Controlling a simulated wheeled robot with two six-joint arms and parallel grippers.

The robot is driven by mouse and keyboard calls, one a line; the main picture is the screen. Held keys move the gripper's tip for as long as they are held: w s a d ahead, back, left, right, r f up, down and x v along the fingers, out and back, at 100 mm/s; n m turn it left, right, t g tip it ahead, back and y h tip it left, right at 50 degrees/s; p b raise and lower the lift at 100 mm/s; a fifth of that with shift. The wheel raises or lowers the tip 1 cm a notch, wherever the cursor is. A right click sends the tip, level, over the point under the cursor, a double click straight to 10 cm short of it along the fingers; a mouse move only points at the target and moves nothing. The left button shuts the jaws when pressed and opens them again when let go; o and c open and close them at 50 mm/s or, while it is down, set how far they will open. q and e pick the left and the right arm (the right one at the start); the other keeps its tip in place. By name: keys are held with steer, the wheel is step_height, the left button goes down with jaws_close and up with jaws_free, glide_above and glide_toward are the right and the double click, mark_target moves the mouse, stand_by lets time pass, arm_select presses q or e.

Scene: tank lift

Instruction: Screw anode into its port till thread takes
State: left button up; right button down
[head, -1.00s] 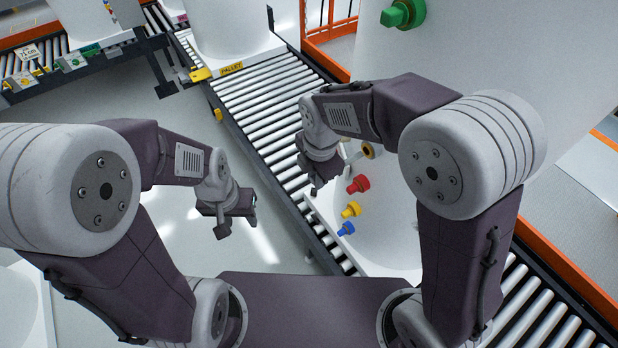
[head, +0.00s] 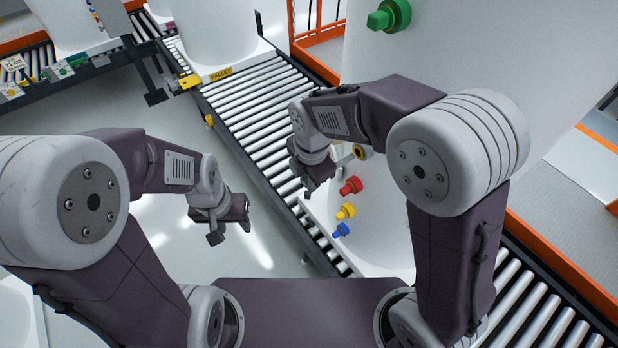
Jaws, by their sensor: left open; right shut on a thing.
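The white tank (head: 395,215) stands on the conveyor at the right. A brass-coloured ring with a dark centre (head: 363,151), which looks like a port, is on its side. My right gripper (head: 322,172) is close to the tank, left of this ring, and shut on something. A short pale grey piece (head: 344,160) shows between this gripper and the ring. I cannot tell whether it is the anode or a finger, or whether it touches the ring. My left gripper (head: 230,222) is open, its jaws apart over the floor, well left of the tank.
Red (head: 350,186), yellow (head: 345,211) and blue (head: 340,230) fittings stick out of the tank below the ring. A green fitting (head: 389,15) is higher up. A roller conveyor (head: 255,115) runs behind. The floor (head: 165,220) around my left gripper is clear.

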mark_target(343, 160)
steer(key=shift+p, duration=0.3)
stand_by(0.6)
steer(key=shift+w+d+p, duration=0.35)
steer(key=shift+w+d, duration=0.7)
steer(key=shift+d, duration=0.4)
steer(key=shift+w+d+p, duration=0.4)
steer(key=shift+w+d, duration=0.65)
steer(key=shift+d, duration=0.35)
steer(key=shift+w+d+p, duration=0.35)
steer(key=shift+w+d, duration=0.7)
steer(key=shift+d, duration=0.4)
steer(key=shift+s+a, duration=1)
steer(key=shift+a, duration=0.35)
steer(key=shift+s+a, duration=0.95)
steer(key=shift+a, duration=0.4)
steer(key=shift+s+a, duration=1)
steer(key=shift+a, duration=0.35)
